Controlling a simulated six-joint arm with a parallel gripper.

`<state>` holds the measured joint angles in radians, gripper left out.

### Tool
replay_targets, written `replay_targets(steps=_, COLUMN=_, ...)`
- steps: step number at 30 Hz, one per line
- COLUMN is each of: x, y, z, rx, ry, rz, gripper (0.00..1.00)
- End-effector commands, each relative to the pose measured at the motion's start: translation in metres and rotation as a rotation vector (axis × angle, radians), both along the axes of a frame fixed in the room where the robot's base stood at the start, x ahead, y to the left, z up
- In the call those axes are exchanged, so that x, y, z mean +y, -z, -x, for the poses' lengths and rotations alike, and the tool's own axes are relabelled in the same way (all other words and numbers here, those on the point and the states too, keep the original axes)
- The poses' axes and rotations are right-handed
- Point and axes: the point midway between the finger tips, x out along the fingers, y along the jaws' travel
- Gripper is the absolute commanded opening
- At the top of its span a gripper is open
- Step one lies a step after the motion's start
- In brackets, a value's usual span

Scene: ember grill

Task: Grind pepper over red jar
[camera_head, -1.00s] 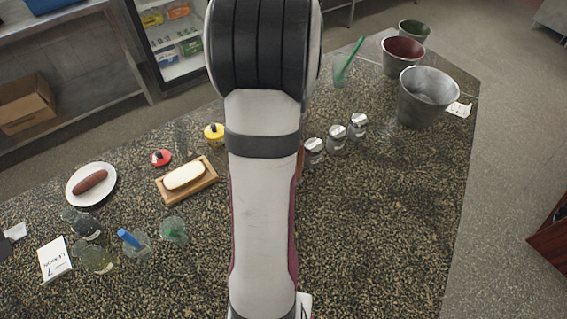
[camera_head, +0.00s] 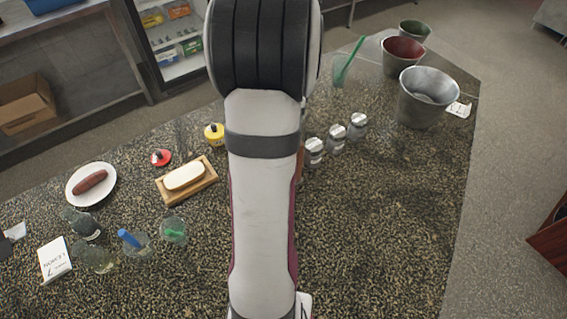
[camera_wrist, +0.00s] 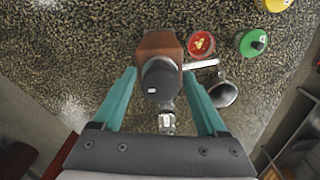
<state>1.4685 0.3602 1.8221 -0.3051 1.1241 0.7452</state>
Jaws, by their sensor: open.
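In the wrist view, my gripper (camera_wrist: 159,76) is open, with one teal finger on each side of a brown wooden grinder (camera_wrist: 158,44) with a dark round knob. The grinder is seen from above; gaps show between it and the fingers. The open red jar (camera_wrist: 201,44), with pale yellowish bits inside, stands just right of the grinder. In the head view my arm hides the gripper and the red jar. A flat red lid (camera_head: 160,158) with a dark knob lies left of my arm there.
A green-topped jar (camera_wrist: 252,42) and a metal cone-shaped piece (camera_wrist: 222,93) are near the red jar. Silver-capped shakers (camera_head: 336,138) stand right of my arm. A soap-like white block on a wooden tray (camera_head: 206,188) is left. The counter's right front is clear.

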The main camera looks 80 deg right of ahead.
Motion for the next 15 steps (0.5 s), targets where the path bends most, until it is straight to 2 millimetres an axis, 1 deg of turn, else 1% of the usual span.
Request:
replay_targets(steps=1, x=0.0, y=0.0, z=0.0, rx=0.0, ry=-0.085, rz=0.0, gripper=0.75)
replay_targets(steps=5, x=0.0, y=0.0, z=0.0, rx=0.0, ry=-0.238, rz=0.0, gripper=0.75)
replay_targets(steps=9, x=0.0, y=0.0, z=0.0, rx=0.0, ry=-0.548, rz=0.0, gripper=0.75)
replay_targets(steps=14, x=0.0, y=0.0, z=0.0, rx=0.0, ry=-0.755, rz=0.0, gripper=0.75)
replay_targets(steps=15, x=0.0, y=0.0, z=0.0, rx=0.0, ry=-0.842, rz=0.0, gripper=0.75)
